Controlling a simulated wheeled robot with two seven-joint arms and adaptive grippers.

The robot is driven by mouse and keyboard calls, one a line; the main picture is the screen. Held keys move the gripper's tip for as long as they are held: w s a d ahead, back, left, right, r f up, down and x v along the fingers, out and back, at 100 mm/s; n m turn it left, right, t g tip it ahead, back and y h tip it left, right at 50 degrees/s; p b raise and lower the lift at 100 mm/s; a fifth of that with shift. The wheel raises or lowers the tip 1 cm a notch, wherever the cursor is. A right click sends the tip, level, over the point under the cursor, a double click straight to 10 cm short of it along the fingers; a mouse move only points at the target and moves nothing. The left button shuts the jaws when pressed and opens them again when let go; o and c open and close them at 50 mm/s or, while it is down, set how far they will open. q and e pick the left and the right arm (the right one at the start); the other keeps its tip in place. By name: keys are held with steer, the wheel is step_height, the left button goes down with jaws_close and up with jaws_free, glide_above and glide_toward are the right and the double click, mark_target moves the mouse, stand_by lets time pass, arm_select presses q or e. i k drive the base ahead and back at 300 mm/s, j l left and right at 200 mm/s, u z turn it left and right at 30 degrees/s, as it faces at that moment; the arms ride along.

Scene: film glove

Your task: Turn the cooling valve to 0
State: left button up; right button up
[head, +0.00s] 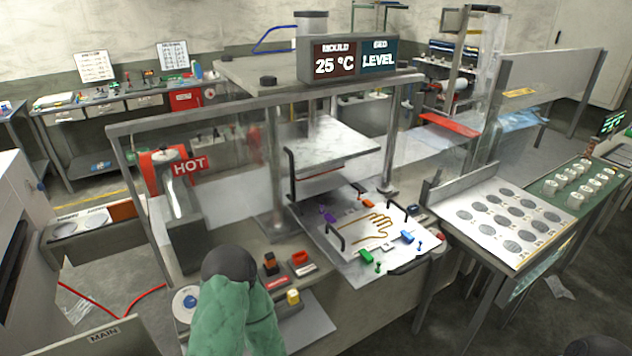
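A round white dial with a blue centre (188,301) sits at the left front of the press table, in the head view. It may be the cooling valve; its marks are too small to read, and my sleeve stands close to its right side. A green padded arm of mine with a dark rounded joint rises from the bottom, left of centre. No gripper fingers show, so both grippers are out of view. A display (347,61) on top of the press reads "MOULD 25 °C" and "BED LEVEL".
Red and black controls (275,266) and a yellow button (293,297) stand right of my arm. A mould plate (371,238) with coloured clamps lies beyond them. A red "HOT" sign (189,165) hangs at the frame's left. A perforated tray (503,222) stands at right.

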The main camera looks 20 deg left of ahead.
mark_target(190, 302)
steer(key=u, duration=1.75)
